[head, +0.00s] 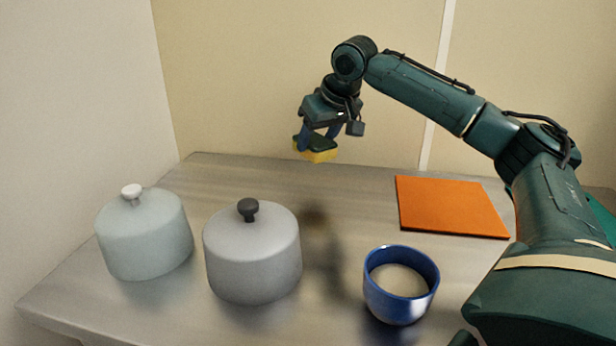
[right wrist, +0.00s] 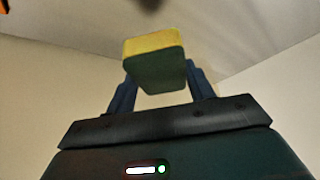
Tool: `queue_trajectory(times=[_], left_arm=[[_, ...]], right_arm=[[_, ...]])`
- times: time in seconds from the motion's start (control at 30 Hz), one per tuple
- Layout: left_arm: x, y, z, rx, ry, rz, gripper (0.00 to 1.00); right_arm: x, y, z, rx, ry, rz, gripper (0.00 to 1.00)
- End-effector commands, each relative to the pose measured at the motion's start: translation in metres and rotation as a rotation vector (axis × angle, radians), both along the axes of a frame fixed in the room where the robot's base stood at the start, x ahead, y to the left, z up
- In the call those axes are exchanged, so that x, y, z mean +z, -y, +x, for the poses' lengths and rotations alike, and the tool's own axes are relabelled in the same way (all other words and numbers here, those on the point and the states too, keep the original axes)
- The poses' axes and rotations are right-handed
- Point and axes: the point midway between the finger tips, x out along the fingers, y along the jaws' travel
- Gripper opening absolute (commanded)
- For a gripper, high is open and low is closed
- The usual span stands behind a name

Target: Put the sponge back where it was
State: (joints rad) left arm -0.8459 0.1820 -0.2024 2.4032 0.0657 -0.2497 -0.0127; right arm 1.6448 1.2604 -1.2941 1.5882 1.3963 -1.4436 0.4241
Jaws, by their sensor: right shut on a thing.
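A yellow sponge (head: 318,152) with a dark green face is held in my right gripper (head: 318,140), above the back part of the metal counter (head: 350,200). In the right wrist view the sponge (right wrist: 154,62) sits between the two blue fingers of the gripper (right wrist: 160,85), which are shut on it. The sponge is clear of the counter, and a soft dark shadow lies on the counter below it. My left gripper does not show in either view.
A pale green lidded pot (head: 145,235) and a grey lidded pot (head: 252,255) stand at left. A blue bowl (head: 400,290) with pale contents stands at front centre. An orange mat (head: 450,206) lies at back right. The counter's back middle is clear. Walls rise behind and left.

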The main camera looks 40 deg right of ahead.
Motion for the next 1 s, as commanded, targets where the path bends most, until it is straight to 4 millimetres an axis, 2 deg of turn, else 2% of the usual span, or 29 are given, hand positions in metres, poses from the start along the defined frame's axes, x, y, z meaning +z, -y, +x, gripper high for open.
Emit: queue_trajectory(times=[0.03, 0.1, 0.33, 0.5, 0.87, 0.9, 1.0], left_arm=[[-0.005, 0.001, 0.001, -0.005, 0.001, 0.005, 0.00], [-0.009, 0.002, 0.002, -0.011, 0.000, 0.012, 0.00], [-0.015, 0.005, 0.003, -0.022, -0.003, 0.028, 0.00], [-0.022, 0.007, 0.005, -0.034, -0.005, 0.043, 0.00], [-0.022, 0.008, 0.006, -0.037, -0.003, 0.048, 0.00], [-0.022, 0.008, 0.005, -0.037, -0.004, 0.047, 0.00], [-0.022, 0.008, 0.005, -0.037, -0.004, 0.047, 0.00]], right_arm=[[-0.014, 0.000, -0.001, 0.000, -0.003, -0.001, 0.35], [-0.027, 0.000, 0.000, 0.000, -0.002, -0.001, 0.35], [-0.050, 0.000, 0.000, 0.000, -0.001, -0.001, 0.35], [-0.074, 0.000, 0.000, 0.000, -0.001, -0.001, 0.35], [-0.080, 0.000, 0.000, 0.001, -0.001, 0.000, 0.35], [-0.080, 0.000, 0.000, 0.001, -0.001, 0.000, 0.54], [-0.080, 0.000, 0.000, 0.001, 0.000, 0.000, 0.62]])
